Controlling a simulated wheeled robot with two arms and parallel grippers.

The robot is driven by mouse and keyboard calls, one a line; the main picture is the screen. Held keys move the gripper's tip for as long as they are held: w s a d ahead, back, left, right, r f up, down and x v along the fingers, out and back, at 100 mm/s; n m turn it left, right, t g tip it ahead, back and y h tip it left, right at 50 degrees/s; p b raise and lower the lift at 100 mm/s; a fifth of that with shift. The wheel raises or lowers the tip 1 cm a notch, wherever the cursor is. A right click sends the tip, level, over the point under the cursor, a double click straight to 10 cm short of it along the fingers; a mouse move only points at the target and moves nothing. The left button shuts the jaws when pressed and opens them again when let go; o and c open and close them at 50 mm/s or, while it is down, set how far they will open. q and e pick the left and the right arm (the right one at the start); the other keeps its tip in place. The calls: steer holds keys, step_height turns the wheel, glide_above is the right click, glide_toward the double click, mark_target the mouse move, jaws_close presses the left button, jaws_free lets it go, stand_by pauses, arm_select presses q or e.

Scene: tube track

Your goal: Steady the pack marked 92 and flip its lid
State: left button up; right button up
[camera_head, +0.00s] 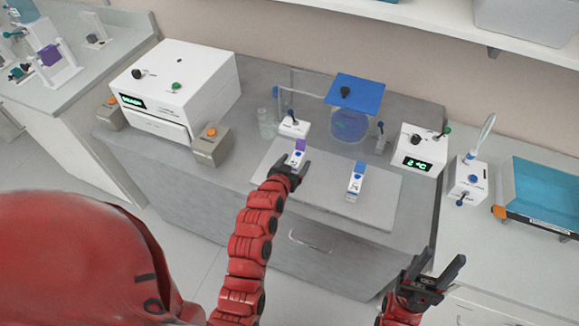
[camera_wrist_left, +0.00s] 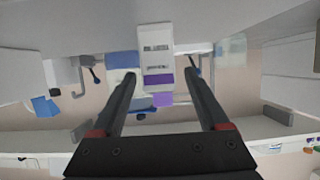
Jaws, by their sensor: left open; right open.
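A white pack with a purple band and a purple part at its far end (camera_head: 296,156) stands on the pale mat (camera_head: 385,205); its small marking is hard to read. In the left wrist view this pack (camera_wrist_left: 156,50) lies between the lines of my open fingers, with gaps on both sides. My left gripper (camera_head: 291,166) is open at the near side of the pack and partly hides its lower end. A second white pack with a blue top (camera_head: 356,180) stands further right; its marking is also too small to read. My right gripper (camera_head: 443,258) is open and empty, off the bench's front edge.
Behind the mat stand a small white device (camera_head: 294,127) and a clear stand with a blue plate (camera_head: 356,94). A white box with a green display (camera_head: 417,150) is at the right, a larger white machine (camera_head: 175,85) at the left. The mat between the packs is clear.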

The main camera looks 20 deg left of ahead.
arm_select(q)
steer(key=shift+w+f, duration=0.2)
steer(key=shift+w, duration=0.3)
steer(key=shift+w+f, duration=0.1)
steer(key=shift+w, duration=0.35)
steer(key=shift+w+f+p, duration=0.15)
steer(key=shift+f+p, duration=0.05)
steer(key=shift+p, duration=0.1)
